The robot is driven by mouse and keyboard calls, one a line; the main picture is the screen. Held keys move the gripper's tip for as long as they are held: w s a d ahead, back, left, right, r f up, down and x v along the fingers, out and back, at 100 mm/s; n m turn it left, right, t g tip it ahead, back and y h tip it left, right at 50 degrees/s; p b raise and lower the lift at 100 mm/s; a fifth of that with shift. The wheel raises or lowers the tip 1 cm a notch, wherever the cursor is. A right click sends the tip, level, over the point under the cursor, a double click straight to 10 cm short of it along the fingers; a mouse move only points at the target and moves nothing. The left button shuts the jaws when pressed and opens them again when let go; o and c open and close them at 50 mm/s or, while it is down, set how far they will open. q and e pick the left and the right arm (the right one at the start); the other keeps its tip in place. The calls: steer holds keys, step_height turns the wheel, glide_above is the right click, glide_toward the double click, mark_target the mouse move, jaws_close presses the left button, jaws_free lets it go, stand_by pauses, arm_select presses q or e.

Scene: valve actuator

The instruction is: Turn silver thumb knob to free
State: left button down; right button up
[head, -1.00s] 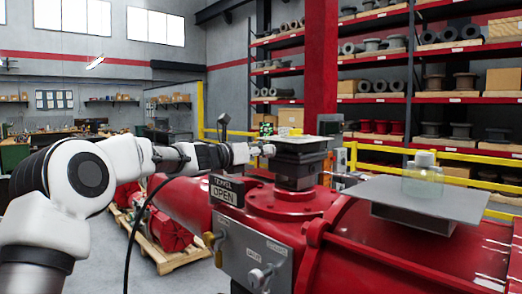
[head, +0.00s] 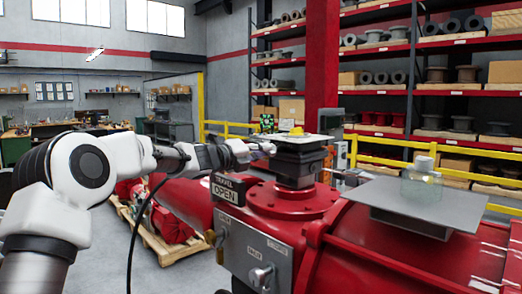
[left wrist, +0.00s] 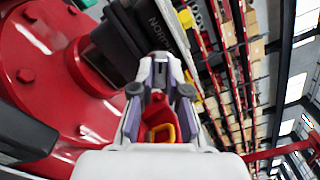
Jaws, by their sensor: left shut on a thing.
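My left gripper (head: 268,149) reaches in from the left at the side of the black box (head: 298,160) on top of the red valve actuator (head: 385,250). In the left wrist view its fingers (left wrist: 160,62) close together beside the black box (left wrist: 125,35), which carries white lettering. They are shut on a small piece at the box's side, apparently the silver thumb knob, which the fingertips mostly hide; its turn position cannot be told. A separate silver knob (head: 262,273) sits on the actuator's grey front panel, away from the gripper. My right gripper is not in view.
A yellow piece (head: 297,131) shows on top of the black box. An OPEN sign (head: 227,189) stands just below my left arm. A grey plate (head: 410,198) with a clear jar (head: 422,176) lies to the right. Yellow rails and shelves stand behind.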

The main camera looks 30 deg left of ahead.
arm_select(q)
steer(key=shift+r+n, duration=0.15)
steer(key=shift+n, duration=0.35)
steer(key=c, duration=1.2)
jaws_free()
steer(key=shift+o, duration=0.2)
steer(key=shift+w+d+f, duration=0.15)
steer(key=shift+w+f, duration=0.05)
steer(key=shift+w, duration=0.1)
steer(key=v, duration=1.1)
steer(key=shift+s, duration=0.35)
steer(key=shift+s+a, duration=0.15)
steer(key=shift+a, duration=0.05)
